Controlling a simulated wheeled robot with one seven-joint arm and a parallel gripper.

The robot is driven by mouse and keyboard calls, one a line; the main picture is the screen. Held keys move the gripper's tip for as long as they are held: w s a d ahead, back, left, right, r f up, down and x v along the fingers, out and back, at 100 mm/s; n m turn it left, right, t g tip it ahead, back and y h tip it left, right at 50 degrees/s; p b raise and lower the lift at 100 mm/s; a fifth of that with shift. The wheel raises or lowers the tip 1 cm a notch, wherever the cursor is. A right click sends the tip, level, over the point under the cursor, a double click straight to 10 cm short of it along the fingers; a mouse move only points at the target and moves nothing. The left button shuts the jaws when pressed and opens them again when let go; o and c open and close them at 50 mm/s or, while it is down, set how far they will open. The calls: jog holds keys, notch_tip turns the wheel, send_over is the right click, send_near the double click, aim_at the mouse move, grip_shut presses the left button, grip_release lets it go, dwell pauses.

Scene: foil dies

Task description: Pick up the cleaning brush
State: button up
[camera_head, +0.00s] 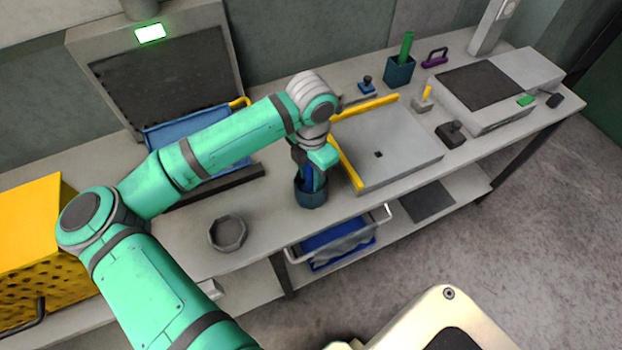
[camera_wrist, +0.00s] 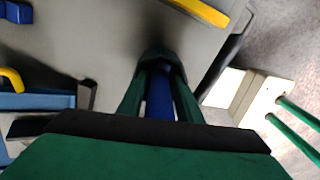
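A dark teal cup (camera_head: 311,196) stands near the front edge of the bench. A blue handle (camera_head: 308,177), likely the cleaning brush, stands upright in it; its lower part is hidden inside. My gripper (camera_head: 312,172) points down just above the cup, at the handle's top.
A grey tray with yellow rails (camera_head: 400,150) is right of the cup. An empty grey octagonal ring or pot (camera_head: 227,233) is at left. Behind are a blue bin (camera_head: 190,125) and a second cup (camera_head: 399,72) with a green handle. A yellow crate (camera_head: 40,230) is far left.

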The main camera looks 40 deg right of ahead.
jog(key=shift+f, duration=0.1)
grip_shut()
